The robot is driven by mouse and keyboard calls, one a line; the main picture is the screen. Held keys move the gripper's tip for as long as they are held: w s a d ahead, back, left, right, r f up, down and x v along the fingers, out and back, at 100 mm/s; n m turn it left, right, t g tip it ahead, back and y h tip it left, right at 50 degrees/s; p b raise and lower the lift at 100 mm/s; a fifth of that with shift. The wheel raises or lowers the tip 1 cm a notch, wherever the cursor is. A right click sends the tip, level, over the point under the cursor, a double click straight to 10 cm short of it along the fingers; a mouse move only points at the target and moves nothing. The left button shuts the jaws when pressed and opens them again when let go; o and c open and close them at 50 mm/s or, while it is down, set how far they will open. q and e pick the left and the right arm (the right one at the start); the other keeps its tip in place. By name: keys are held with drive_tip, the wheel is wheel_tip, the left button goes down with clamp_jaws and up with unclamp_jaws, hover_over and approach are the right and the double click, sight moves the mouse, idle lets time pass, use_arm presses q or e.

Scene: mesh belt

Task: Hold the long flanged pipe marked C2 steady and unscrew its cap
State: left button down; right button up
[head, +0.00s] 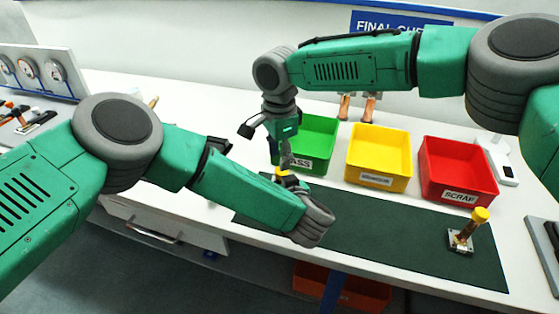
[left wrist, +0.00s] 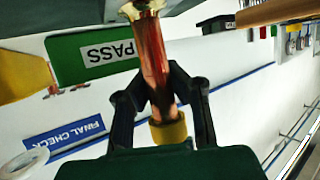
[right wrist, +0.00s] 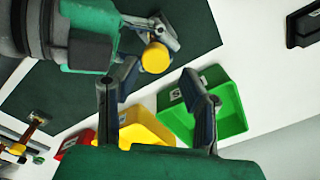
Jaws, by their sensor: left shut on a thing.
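A copper pipe (left wrist: 152,55) with a yellow cap (left wrist: 168,130) shows in the left wrist view, its flange (left wrist: 142,8) at the top edge. My left gripper (left wrist: 160,80) is shut on the pipe, its fingers on either side of the tube. No C2 mark is readable. In the head view the cap (head: 282,171) shows above my left forearm, which hides most of the pipe. My right gripper (right wrist: 160,82) is open and empty. In the right wrist view the cap (right wrist: 156,57) lies just beyond and between its fingertips, seemingly apart from them.
Green (head: 312,140), yellow (head: 378,153) and red (head: 457,168) bins stand along the table's back. Another yellow-capped pipe (head: 465,235) stands on its flange on the dark mat (head: 370,245). The mat between is clear. Gauges (head: 30,69) stand at the far left.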

use_arm(q)
drive_tip(key=shift+f, duration=0.1)
use_arm(e)
drive_tip(key=r+m, duration=0.1)
drive_tip(key=m, duration=0.4)
drive_tip(key=r+m, duration=0.1)
drive_tip(key=m, duration=0.1)
drive_tip(key=shift+s+r+m, duration=0.3)
drive_tip(key=shift+s, duration=0.1)
drive_tip(key=shift+w+d+r+m, duration=0.2)
drive_tip(key=shift+w+r+m, duration=0.05)
drive_tip(key=shift+m, duration=0.35)
drive_tip(key=shift+w+f, duration=0.15)
drive_tip(key=shift+f, duration=1.8)
drive_tip(key=shift+w+f, duration=0.1)
drive_tip(key=shift+f, duration=1.8)
